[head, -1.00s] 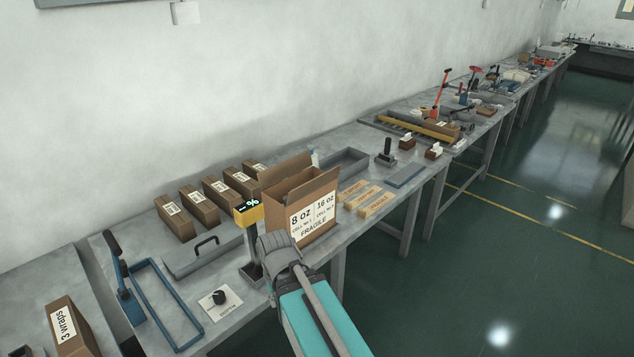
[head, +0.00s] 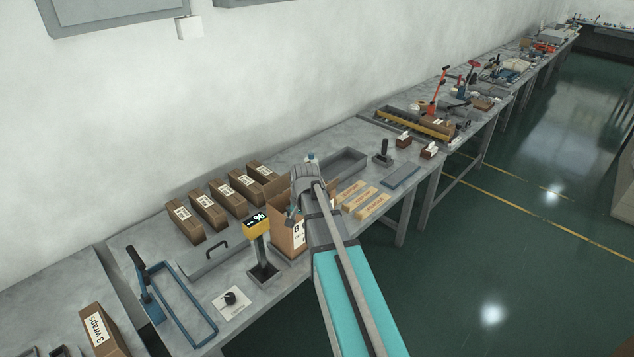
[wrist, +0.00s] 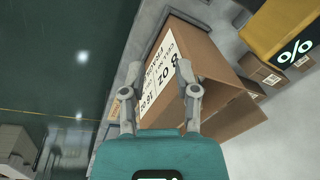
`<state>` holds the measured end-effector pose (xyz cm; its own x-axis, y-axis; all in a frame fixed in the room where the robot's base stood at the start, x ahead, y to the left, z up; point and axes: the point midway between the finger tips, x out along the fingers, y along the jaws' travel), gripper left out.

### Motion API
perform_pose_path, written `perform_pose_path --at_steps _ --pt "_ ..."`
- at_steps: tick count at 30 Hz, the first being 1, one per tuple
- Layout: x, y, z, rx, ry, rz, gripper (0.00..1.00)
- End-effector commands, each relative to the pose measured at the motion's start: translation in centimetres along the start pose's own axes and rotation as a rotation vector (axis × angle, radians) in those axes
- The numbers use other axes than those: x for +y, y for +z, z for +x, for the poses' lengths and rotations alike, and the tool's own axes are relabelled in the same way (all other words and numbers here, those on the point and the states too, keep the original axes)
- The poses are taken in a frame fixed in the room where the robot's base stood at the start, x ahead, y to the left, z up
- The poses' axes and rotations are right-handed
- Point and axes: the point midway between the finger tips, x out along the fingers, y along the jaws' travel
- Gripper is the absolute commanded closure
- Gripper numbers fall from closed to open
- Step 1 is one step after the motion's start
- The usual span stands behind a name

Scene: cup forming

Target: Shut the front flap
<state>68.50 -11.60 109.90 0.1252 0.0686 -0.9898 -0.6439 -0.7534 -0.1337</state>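The brown cardboard box (head: 284,226) stands on the near workbench, partly hidden by my arm in the head view. In the wrist view the box (wrist: 205,50) shows its white "8 oz" label (wrist: 160,72) and its open top edge. A raised brown flap (wrist: 235,122) sticks out past the opening at lower right. I cannot tell which flap is the front one. My gripper (wrist: 158,72) is open, its two fingers apart and empty, over the labelled side near the top edge. In the head view my gripper (head: 296,192) is in front of the box's upper part; contact cannot be told.
A yellow "%" display on a post (head: 257,225) stands close left of the box. Several closed cartons (head: 208,212) line the wall side. A blue frame tool (head: 175,303) is at left.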

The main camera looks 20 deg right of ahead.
Motion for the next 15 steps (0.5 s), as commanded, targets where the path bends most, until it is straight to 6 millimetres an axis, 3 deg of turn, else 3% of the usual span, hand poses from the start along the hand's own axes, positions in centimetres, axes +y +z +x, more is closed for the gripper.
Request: perform_pose_path --at_steps 1,9,15 --pt "-0.2 -1.8 -2.0 0.004 -0.007 0.042 0.6" --pt "0.6 -8.6 -7.2 0.028 -0.049 0.274 0.6" --pt "1.5 -12.6 -10.2 0.04 -0.077 0.416 0.6"
